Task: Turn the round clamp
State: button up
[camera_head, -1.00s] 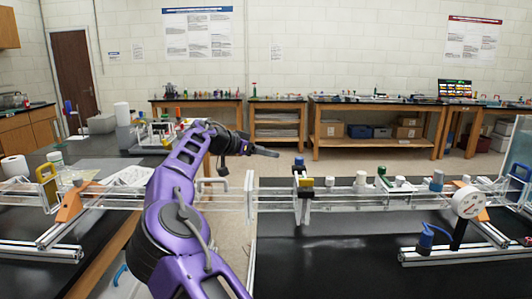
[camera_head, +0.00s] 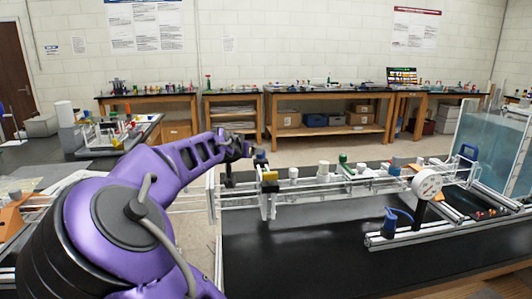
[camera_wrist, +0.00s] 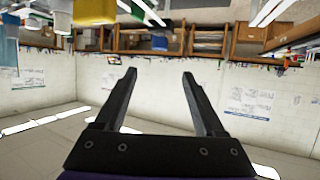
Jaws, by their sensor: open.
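The clear-railed extrusion frame (camera_head: 340,187) runs across the black table. A round white disc (camera_head: 427,183) with dark and red marks stands upright near its right end; I cannot tell whether this is the round clamp. A dark clamp block with a yellow part (camera_head: 270,176) sits on the rails near the left end. In the head view my gripper end is small and partly merges with dark parts just above that block. In the wrist view my gripper (camera_wrist: 159,74) is open, with nothing between its fingers. A yellow block (camera_wrist: 95,10) shows at the top edge there.
White caps, a green-topped part (camera_head: 343,159) and a grey-blue cylinder (camera_head: 394,166) stand along the rails. A blue-handled part (camera_head: 397,220) is in front of the disc. A water tank (camera_head: 491,150) stands at the right. The black tabletop (camera_head: 300,245) in front is clear.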

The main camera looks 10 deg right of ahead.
jog(key=p+x, duration=0.1)
jog(key=x, duration=1.4)
jog(key=shift+w+d+f, duration=0.1)
jog(key=shift+w+f, duration=0.1)
jog(key=shift+c, duration=0.3)
grip_shut()
